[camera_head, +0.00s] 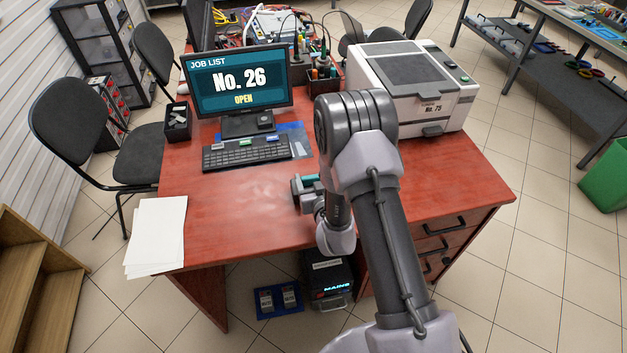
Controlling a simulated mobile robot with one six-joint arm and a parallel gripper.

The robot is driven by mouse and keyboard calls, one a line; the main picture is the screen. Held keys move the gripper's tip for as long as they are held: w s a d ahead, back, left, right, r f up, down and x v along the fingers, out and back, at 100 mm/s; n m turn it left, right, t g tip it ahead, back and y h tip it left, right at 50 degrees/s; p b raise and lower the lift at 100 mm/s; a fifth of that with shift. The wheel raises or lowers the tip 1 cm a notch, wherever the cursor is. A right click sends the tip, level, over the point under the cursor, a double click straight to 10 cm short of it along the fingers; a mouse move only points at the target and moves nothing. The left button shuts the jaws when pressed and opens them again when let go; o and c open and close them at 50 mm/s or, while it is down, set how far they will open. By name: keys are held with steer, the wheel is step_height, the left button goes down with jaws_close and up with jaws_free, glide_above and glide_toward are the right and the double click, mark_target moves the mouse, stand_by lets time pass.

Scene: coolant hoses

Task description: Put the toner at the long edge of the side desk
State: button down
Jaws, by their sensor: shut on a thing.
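My gripper (300,193) is low over the red-brown desk (235,205), left of the middle of my arm. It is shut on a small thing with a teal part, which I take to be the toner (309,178). My wrist and arm hide most of it. I cannot tell whether it touches the desk top. The desk's near long edge runs below my gripper in the picture.
A monitor (238,82) and keyboard (246,153) stand behind, left of a large printer (412,85). White papers (156,235) lie at the front left corner. The desk top between papers and gripper is clear. A chair (85,130) stands left.

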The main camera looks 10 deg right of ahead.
steer(key=shift+c, duration=1.1)
jaws_free()
steer(key=shift+s, duration=0.1)
